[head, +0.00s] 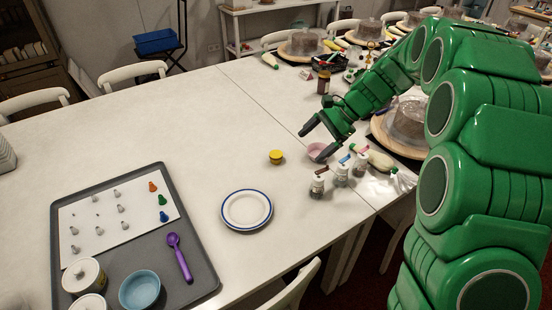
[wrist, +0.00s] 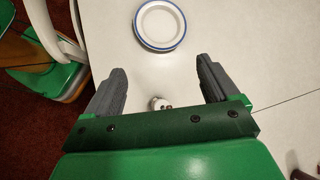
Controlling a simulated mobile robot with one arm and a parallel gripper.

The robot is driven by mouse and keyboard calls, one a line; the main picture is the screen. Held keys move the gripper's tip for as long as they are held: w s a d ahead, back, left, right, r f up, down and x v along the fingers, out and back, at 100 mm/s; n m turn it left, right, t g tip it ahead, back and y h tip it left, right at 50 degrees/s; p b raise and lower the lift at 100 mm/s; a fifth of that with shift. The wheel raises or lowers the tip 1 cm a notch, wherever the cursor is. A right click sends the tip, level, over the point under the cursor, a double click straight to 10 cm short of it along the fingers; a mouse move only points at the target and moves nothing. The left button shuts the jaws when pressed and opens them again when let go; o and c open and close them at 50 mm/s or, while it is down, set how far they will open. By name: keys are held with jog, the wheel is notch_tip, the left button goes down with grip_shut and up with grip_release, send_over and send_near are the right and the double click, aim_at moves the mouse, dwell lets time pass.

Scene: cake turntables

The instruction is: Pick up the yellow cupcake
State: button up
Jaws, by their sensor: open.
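The yellow cupcake (head: 276,157) sits upright on the white table in the head view, behind the blue-rimmed plate and to the left of my gripper. It does not show in the wrist view. My gripper (head: 315,141) hangs above the table to its right, with its dark fingers apart and pointing left and down. In the wrist view my gripper (wrist: 160,72) is open, with no thing held between its two grey fingers.
A blue-rimmed plate (head: 246,210) lies in front of the cupcake. A pink cup (head: 317,150) and several shakers (head: 341,176) stand near my gripper. A grey tray (head: 197,250) lies at left. The table left of the cupcake is clear.

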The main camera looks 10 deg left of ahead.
jog(key=w+a+f+m+y, duration=0.3)
jog(key=w+a+f, duration=0.2)
jog(key=w+f, duration=0.6)
jog(key=m+y, duration=0.3)
jog(key=m, duration=0.1)
send_near(279, 154)
jog(key=a, duration=0.1)
jog(key=s+a, duration=0.2)
jog(key=shift+s+a+r+t, duration=0.1)
jog(key=shift+r+t, duration=0.15)
jog(key=shift+t, duration=0.15)
jog(key=shift+w+a+f+m, duration=0.15)
jog(key=shift+w+f+m, duration=0.2)
jog(key=shift+f, duration=0.5)
jog(key=shift+x, duration=3.9)
jog(key=shift+w+f, duration=0.1)
jog(key=c, duration=1.1)
